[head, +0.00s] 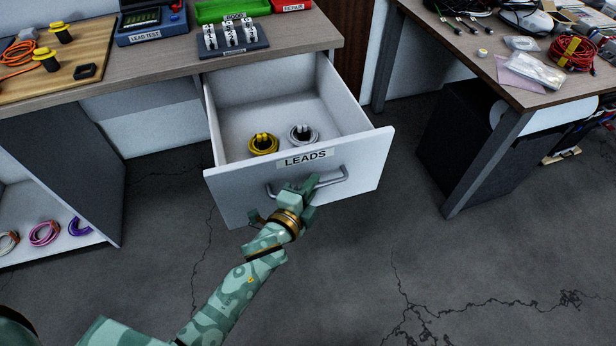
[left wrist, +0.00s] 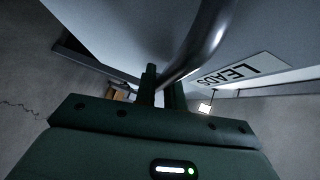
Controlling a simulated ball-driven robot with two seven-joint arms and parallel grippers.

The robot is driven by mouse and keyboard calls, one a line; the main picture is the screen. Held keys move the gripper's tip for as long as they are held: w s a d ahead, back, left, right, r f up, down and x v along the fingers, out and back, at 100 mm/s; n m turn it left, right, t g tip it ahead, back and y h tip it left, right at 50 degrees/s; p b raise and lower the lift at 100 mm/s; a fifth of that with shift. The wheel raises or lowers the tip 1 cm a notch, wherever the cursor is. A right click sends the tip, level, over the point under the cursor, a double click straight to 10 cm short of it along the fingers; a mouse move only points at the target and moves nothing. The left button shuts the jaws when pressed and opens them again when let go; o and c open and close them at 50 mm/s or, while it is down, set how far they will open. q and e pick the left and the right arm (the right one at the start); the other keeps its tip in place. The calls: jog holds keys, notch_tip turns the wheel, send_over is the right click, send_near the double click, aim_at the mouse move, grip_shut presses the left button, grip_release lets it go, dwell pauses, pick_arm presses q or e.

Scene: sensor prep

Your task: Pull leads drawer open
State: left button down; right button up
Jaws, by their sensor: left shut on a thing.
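The white drawer labelled LEADS (head: 372,160) stands pulled well out from under the wooden desk in the head view. A yellow coiled lead (head: 263,145) and a white coiled lead (head: 303,134) lie inside it. My left gripper (head: 308,187) is shut on the grey bar handle (head: 338,180) on the drawer front. In the left wrist view the handle (left wrist: 205,40) runs down between the fingers (left wrist: 164,88), and the LEADS label (left wrist: 240,70) is beside it. My right gripper is not in view.
The desk (head: 300,35) carries a lead tester (head: 150,22), a small labelled rack (head: 232,38) and a green bin (head: 220,10). A second cluttered desk (head: 475,70) stands at the right. The floor in front of the drawer is clear.

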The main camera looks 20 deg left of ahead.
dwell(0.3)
pick_arm(q)
jog(key=c, duration=1.8)
grip_release()
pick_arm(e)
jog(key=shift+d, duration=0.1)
pick_arm(q)
jog(key=shift+o, duration=0.2)
